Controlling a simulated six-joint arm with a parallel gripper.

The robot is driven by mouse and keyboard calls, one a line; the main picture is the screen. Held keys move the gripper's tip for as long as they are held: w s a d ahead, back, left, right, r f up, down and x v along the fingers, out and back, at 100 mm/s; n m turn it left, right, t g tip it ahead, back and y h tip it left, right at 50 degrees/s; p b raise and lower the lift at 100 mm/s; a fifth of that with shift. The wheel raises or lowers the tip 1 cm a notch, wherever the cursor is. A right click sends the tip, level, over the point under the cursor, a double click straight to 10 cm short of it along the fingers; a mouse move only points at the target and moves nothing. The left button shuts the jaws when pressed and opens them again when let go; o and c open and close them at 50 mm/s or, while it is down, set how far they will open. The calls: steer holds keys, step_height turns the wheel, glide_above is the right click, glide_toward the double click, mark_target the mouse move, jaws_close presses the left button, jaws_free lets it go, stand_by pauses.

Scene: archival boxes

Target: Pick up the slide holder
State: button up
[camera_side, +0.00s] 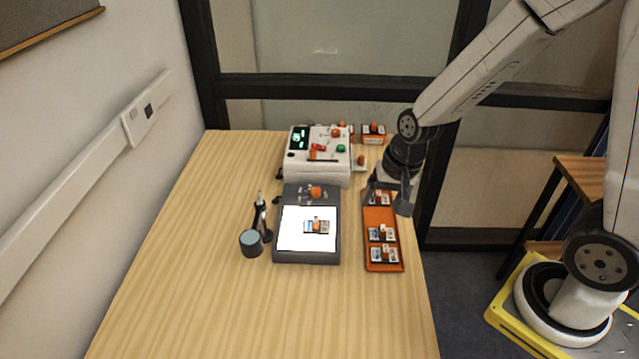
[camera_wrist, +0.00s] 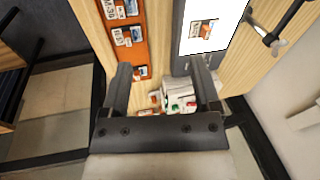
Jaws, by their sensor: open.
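Several slide holders, small pale frames with orange tabs, are in view. One slide holder (camera_side: 381,198) lies at the far end of the orange tray (camera_side: 380,217); it also shows in the wrist view (camera_wrist: 141,72). Two more lie nearer in the tray, one (camera_side: 382,234) behind the other (camera_side: 383,254). Another slide holder (camera_side: 317,227) lies on the lit white panel of the light box (camera_side: 307,258). My gripper (camera_side: 387,202) is open and empty above the tray's far end. In the wrist view its fingers (camera_wrist: 162,68) are wide apart, the far holder near the left finger.
A white machine (camera_side: 318,172) with a green display and coloured parts on top stands behind the light box. A dark cup (camera_side: 251,243) and a small upright stand (camera_side: 261,220) are left of it. The front and left table are clear; the table's right edge is close to the tray.

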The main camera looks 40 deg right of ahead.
steer(key=w+f+m+y, duration=0.1)
steer(key=w+f+m, duration=0.2)
steer(key=w+m, duration=0.45)
steer(key=m+y, duration=0.1)
steer(key=m, duration=1.1)
glide_toward(317, 220)
step_height(317, 220, down, 2)
steer(key=shift+s+f+t, duration=0.1)
steer(key=shift+s+t, duration=0.05)
steer(key=shift+t, duration=0.25)
steer(key=shift+a+f, duration=0.1)
steer(key=shift+x, duration=1.15)
steer(key=shift+f, duration=0.15)
steer(key=shift+x, duration=2.5)
steer(key=shift+a, duration=0.15)
